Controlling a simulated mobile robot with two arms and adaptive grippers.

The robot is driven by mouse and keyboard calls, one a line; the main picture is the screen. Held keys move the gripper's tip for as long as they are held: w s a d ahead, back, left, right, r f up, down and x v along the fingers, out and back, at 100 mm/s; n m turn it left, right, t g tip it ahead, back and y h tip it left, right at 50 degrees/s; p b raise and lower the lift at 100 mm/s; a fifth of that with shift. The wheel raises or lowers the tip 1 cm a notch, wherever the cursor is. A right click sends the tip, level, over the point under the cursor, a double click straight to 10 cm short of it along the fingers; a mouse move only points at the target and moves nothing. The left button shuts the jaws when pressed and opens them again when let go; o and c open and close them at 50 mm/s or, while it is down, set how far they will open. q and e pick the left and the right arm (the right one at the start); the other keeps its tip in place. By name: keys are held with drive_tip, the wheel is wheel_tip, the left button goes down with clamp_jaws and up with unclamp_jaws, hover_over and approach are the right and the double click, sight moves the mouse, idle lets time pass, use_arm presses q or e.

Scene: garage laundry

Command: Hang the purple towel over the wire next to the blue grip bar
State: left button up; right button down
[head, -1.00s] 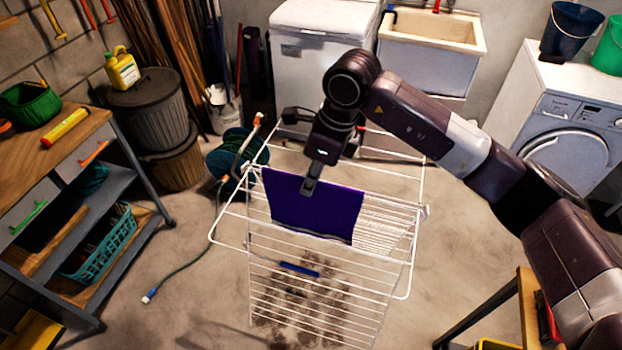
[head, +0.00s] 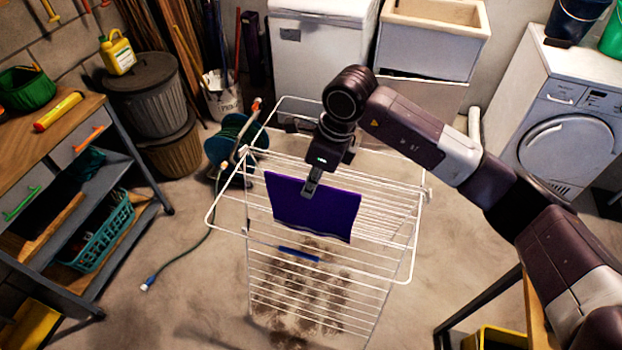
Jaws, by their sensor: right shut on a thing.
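The purple towel (head: 316,212) hangs spread out from my right gripper (head: 310,188), which is shut on its top edge. The towel is over the top of the white wire drying rack (head: 412,235), covering part of its wires. I cannot tell whether it touches them. The blue grip bar (head: 298,254) sits on a front wire of the rack, just below the towel's lower edge in the picture. The wires behind the towel are hidden. My left gripper is not in view.
A workbench (head: 75,125) with shelves stands at the left. A hose reel (head: 232,140) stands behind the rack's left side, its hose on the floor. A washing machine (head: 565,125) is at the right, a white appliance (head: 318,50) and sink (head: 435,25) behind.

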drive_tip(key=b, duration=0.3)
hover_over(311, 220)
drive_tip(key=shift+d+x, duration=0.25)
drive_tip(key=shift+x, duration=0.8)
drive_tip(key=shift+d+x, duration=0.2)
drive_tip(key=shift+x, duration=0.85)
drive_tip(key=shift+d+x, duration=0.25)
drive_tip(key=shift+x, duration=0.8)
drive_tip(key=b+x, duration=0.2)
drive_tip(key=d+b+x, duration=0.1)
drive_tip(key=b+x, duration=0.1)
drive_tip(key=x, duration=0.1)
drive_tip(key=b+x, duration=0.3)
drive_tip(key=shift+s+d+f, duration=0.2)
drive_tip(key=shift+d, duration=0.25)
drive_tip(key=c, duration=1.9)
unclamp_jaws()
drive_tip(key=shift+c, duration=0.2)
drive_tip(key=shift+r, duration=0.1)
drive_tip(key=v, duration=1.2)
